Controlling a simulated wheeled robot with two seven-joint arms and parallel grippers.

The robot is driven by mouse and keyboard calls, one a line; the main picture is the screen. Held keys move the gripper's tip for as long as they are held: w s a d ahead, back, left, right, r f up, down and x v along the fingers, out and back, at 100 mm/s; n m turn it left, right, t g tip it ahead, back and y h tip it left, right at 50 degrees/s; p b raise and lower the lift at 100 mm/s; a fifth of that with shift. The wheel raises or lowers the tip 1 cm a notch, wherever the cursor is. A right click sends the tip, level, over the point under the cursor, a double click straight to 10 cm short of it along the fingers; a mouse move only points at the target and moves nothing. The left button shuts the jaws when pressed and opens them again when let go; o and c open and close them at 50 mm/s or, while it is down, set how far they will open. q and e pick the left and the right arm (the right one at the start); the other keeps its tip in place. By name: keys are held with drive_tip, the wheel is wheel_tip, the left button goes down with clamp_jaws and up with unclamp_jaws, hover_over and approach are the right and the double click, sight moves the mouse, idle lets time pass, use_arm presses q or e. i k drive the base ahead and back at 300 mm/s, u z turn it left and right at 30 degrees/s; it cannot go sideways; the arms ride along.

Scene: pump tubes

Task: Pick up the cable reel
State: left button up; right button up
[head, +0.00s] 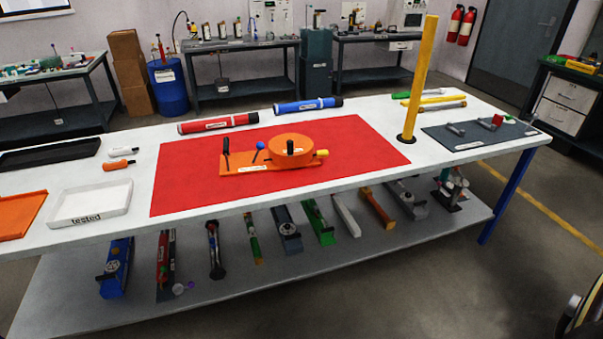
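I cannot make out anything that is clearly a cable reel. The most reel-like shape is a round orange drum on an orange base plate (232,169), lying on the red mat (190,190) in the middle of the table. I cannot tell whether this is the cable reel.
The white table (300,203) holds a red tube (218,123), a blue tube (308,106), a yellow post (418,80), a "tested" tray (92,216) and a dark mat (455,143). Several tools lie on the lower shelf (340,262). A dark rounded object (583,318) is cut off at bottom right.

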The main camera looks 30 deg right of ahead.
sight(240, 163)
drive_tip(key=z, duration=1.2)
drive_tip(key=i, duration=0.8)
drive_tip(key=u, duration=0.15)
